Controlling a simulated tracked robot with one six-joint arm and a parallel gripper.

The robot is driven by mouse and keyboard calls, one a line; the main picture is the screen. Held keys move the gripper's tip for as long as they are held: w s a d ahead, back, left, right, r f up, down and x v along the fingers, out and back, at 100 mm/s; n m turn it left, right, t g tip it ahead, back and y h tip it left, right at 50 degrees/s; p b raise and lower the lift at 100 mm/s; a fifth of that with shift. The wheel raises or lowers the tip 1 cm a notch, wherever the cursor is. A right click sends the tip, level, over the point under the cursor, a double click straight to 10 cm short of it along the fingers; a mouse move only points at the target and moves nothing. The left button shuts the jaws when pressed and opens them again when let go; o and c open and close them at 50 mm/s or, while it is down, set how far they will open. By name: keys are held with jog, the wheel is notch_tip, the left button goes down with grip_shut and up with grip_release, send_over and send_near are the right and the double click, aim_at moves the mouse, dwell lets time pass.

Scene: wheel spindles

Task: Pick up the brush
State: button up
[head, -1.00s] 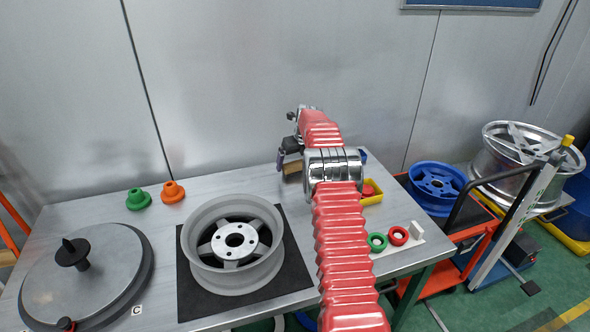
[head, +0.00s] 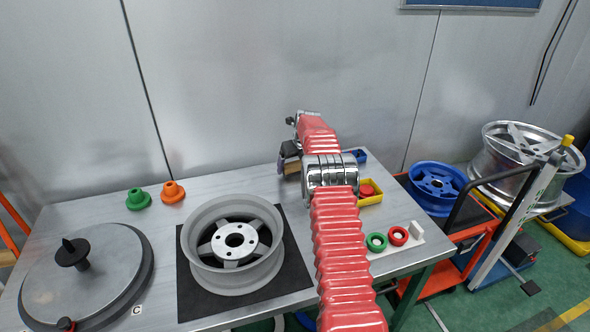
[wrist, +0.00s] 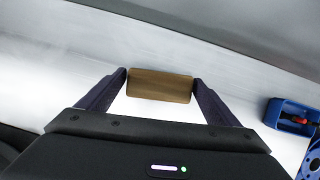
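The brush shows in the wrist view as a brown, wood-coloured block (wrist: 160,85) lying crosswise between my two fingertips. My gripper (wrist: 160,83) has a finger against each end of it and appears shut on it. In the head view the tan block (head: 292,166) shows at the back of the table beside my dark gripper (head: 283,163), partly hidden by my arm. I cannot tell whether the brush touches the table. Its bristles are not visible.
A grey wheel (head: 233,241) sits on a black mat (head: 192,300). A yellow bin (head: 371,193) and a blue bin (head: 360,156) are to the right. The wall is close behind.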

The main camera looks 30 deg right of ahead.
aim_at(295, 164)
jog(key=c, duration=0.8)
jog(key=shift+r, duration=0.1)
notch_tip(295, 164, up, 10)
jog(key=shift+f, duration=0.1)
dwell(0.5)
jog(key=o, duration=0.5)
jog(key=c, duration=0.4)
jog(key=shift+s, duration=0.1)
